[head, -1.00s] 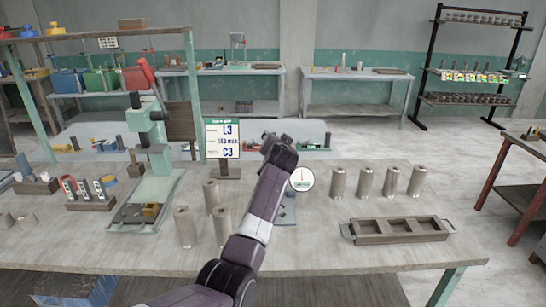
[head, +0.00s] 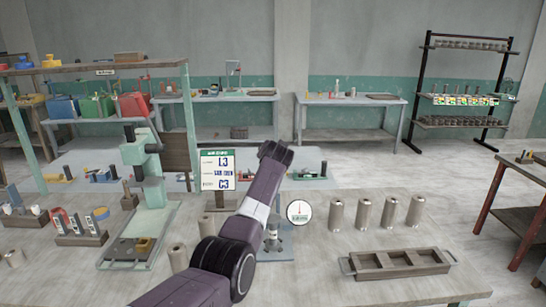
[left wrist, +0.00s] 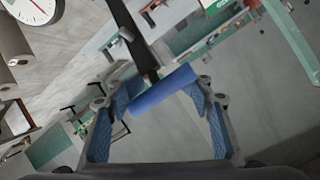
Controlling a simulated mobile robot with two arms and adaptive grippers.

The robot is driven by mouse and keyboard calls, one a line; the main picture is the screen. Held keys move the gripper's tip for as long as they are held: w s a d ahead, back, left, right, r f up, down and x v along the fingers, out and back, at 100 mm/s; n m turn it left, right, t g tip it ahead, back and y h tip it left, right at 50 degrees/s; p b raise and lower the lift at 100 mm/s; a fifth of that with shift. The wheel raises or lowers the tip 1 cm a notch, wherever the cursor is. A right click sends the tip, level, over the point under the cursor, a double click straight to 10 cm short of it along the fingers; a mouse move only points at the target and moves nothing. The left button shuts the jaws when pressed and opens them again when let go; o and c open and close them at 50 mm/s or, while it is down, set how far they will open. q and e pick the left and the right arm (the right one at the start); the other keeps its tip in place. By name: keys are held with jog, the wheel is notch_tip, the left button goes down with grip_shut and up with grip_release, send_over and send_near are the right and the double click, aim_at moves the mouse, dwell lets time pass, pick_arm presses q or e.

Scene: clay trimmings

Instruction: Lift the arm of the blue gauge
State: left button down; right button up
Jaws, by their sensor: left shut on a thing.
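The blue gauge (head: 280,250) stands on the table, with its round white dial (head: 299,212) at its right. Most of its stand is hidden behind my left arm in the head view. In the left wrist view, a dark bar ends in a blue cylindrical grip (left wrist: 165,92), the handle of the gauge's arm. My left gripper (left wrist: 157,94) is shut on this grip, which lies slightly tilted across the fingers. The dial (left wrist: 28,14) also shows at the top left there. The left gripper's fingers are hidden in the head view. My right gripper is not in view.
Several grey cylinders (head: 363,213) stand right of the dial. A wooden tray with compartments (head: 400,263) lies at the front right. A sign (head: 217,170) stands behind my arm. A green press (head: 148,180) and small racks (head: 80,228) occupy the left.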

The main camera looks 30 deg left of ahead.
pick_arm(q)
jog(key=c, duration=1)
grip_release()
jog(key=v, duration=1.2)
jog(key=shift+s+f, duration=0.1)
